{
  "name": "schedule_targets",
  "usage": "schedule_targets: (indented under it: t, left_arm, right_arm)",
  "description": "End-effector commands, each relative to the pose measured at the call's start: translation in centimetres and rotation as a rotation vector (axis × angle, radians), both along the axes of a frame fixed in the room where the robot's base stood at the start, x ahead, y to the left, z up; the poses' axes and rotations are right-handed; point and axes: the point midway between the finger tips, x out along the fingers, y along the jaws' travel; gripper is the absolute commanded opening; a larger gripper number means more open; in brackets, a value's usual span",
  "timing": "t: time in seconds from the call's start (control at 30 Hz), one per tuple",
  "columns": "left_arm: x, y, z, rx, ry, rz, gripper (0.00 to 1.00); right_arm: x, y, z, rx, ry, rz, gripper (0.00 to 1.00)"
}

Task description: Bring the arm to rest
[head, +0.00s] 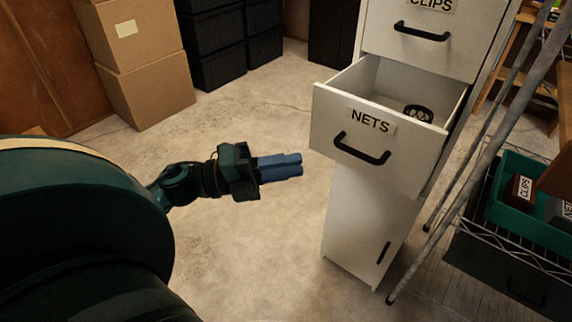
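My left arm comes in from the left. Its gripper (298,164) points right, with its two blue fingers side by side and no clear gap between them. Nothing shows between or beyond the fingertips. The gripper is in the open air, a little left of the pulled-out drawer labelled NETS (326,128), and appears apart from it. My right gripper is not in view.
The NETS drawer stands open from a white cabinet (365,225), with a small black object (418,113) inside. The CLIPS drawer (405,45) above is shut. Cardboard boxes (150,90) and black bins (215,60) stand behind. A wire rack (510,245) holds a green bin (500,205) at right.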

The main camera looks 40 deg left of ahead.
Motion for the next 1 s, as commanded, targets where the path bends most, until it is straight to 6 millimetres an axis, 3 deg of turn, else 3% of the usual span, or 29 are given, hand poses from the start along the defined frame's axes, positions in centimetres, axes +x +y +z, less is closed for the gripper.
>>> schedule_targets:
  t: [0.43,0.57,0.67,0.9,0.97,1.0]
  left_arm:
    - [-0.1,-0.4,-0.3,-0.067,0.036,0.025,0.20]
    - [-0.8,-1.8,-2.0,-0.361,0.218,0.145,0.20]
    - [-1.8,-3.2,-4.5,-0.674,0.456,0.274,0.20]
    - [-6.3,-9.4,-10.6,-1.252,1.072,0.484,0.20]
    - [-7.8,-11.5,-11.4,-1.362,1.226,0.508,0.20]
    - [-7.8,-11.7,-10.4,-1.365,1.251,0.521,0.20]
  right_arm:
    - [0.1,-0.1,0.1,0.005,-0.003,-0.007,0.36]
    - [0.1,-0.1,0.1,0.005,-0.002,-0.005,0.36]
    - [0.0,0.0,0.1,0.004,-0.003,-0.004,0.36]
    - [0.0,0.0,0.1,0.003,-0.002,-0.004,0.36]
    - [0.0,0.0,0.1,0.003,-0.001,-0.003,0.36]
    - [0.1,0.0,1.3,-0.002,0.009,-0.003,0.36]
